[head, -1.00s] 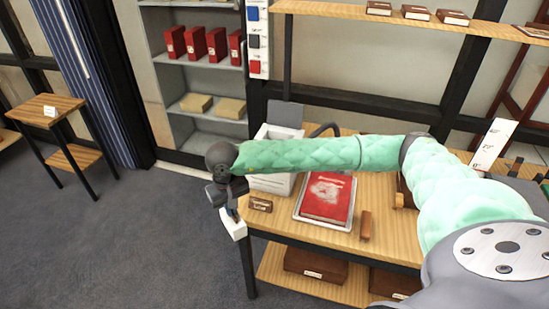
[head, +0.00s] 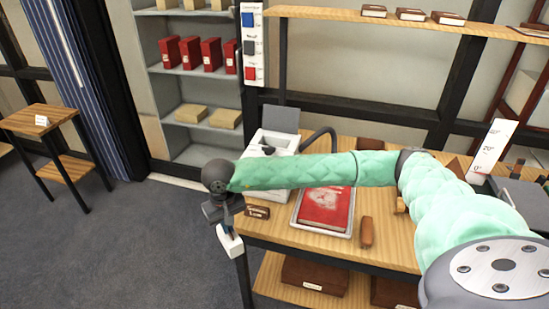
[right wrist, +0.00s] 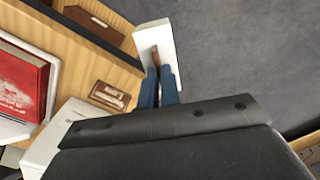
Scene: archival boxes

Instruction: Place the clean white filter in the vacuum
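My right gripper (head: 226,228) is shut on the white filter (head: 232,244), a small white block held just off the front left corner of the table. In the right wrist view the blue fingers (right wrist: 158,88) meet at the filter (right wrist: 166,42), which has a brown strip on its face and hangs above the grey floor. The vacuum (head: 250,151) is a white box with a dark recess in its top and a dark hose at its right. It stands on the table's back left, partly hidden by my right arm. My left gripper is not in view.
The wooden table (head: 385,243) holds a red book (head: 325,207) in a tray, a small labelled brown block (head: 257,212) and a brown handle-like piece (head: 367,232). Brown boxes (head: 315,275) lie on its lower shelf.

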